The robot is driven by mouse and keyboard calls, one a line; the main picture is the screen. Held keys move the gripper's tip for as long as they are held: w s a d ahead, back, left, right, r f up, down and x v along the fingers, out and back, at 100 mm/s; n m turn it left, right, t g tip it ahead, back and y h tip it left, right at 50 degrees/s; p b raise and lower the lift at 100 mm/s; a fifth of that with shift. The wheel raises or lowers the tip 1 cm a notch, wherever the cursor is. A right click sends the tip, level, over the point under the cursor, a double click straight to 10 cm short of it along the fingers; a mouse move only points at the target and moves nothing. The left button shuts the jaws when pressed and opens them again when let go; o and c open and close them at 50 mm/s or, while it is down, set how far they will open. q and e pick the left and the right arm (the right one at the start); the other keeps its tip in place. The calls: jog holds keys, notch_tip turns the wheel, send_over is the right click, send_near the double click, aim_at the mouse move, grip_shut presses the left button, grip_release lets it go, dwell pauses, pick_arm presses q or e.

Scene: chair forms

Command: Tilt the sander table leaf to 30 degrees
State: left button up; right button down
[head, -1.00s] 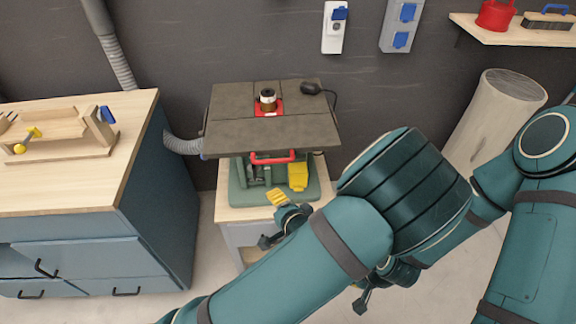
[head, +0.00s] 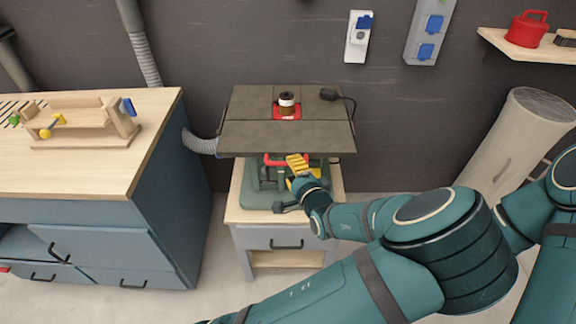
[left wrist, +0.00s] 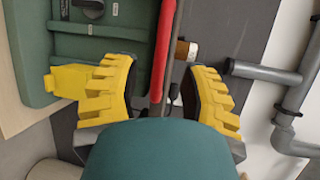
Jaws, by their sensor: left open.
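The sander table leaf (head: 287,137) is a dark grey panel at the front of the sander's top. It looks about level with the rest of the top. A red handle (head: 273,160) is below its front edge and shows as a red bar in the left wrist view (left wrist: 163,50). My left gripper (head: 298,166), with yellow fingers, is at the handle's right end. In the left wrist view its open fingers (left wrist: 160,75) lie either side of the bar; I cannot tell whether they touch it. My gripper hides part of the green sander base (head: 265,197). My right gripper is not in view.
The sander stands on a small wooden cabinet (head: 280,235). A blue workbench (head: 160,165) is at left, with a grey hose (head: 200,145) between. Grey pipes (left wrist: 270,75) show in the left wrist view.

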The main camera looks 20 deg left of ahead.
aim_at(286, 142)
pick_arm(q)
jog(key=shift+x, duration=2)
jog(key=shift+o, duration=0.3)
grip_shut()
